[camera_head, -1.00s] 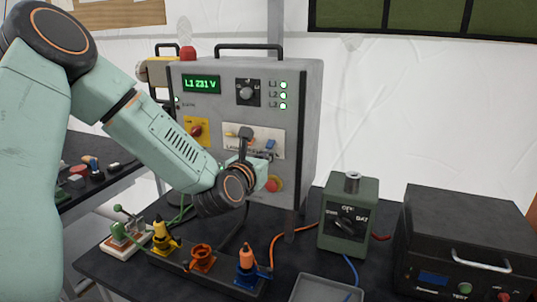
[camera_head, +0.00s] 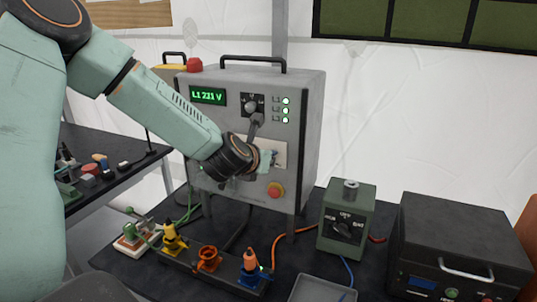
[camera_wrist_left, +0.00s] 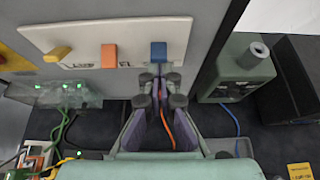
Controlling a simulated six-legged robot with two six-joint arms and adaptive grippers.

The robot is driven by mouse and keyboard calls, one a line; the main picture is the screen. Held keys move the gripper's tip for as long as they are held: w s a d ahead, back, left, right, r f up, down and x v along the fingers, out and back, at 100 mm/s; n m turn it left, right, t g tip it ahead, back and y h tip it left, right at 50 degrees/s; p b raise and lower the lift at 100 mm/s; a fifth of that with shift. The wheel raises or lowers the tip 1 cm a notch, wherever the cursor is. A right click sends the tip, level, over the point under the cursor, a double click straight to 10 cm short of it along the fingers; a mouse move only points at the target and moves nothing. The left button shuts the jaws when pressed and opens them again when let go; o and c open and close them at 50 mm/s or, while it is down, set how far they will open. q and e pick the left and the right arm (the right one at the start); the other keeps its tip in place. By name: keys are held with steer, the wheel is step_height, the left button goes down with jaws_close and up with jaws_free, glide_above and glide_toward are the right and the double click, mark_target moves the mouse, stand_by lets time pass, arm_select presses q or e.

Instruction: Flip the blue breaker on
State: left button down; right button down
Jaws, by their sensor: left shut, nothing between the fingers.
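The blue breaker (camera_wrist_left: 159,52) is the rightmost of three coloured levers on a white plate (camera_wrist_left: 132,33) on the grey cabinet, as the left wrist view shows. The orange breaker (camera_wrist_left: 109,55) and yellow breaker (camera_wrist_left: 57,53) sit to its left. My left gripper (camera_head: 267,160) is in front of the plate's lower part in the head view and hides most of the levers. In the left wrist view its fingers (camera_wrist_left: 160,88) are shut and empty, with the tips just below the blue breaker. I cannot tell whether they touch it. My right gripper is not in view.
The cabinet (camera_head: 305,150) has a red button (camera_head: 275,190) below the plate and a rotary knob (camera_head: 251,106) above. A green box (camera_head: 347,220) and a black unit (camera_head: 455,235) stand to the right. Several coloured connectors, including a blue one (camera_head: 252,284), stand in front.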

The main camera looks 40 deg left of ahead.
arm_select(q)
steer(key=shift+d, duration=0.1)
steer(key=shift+w+r, duration=0.1)
steer(key=shift+r, duration=0.7)
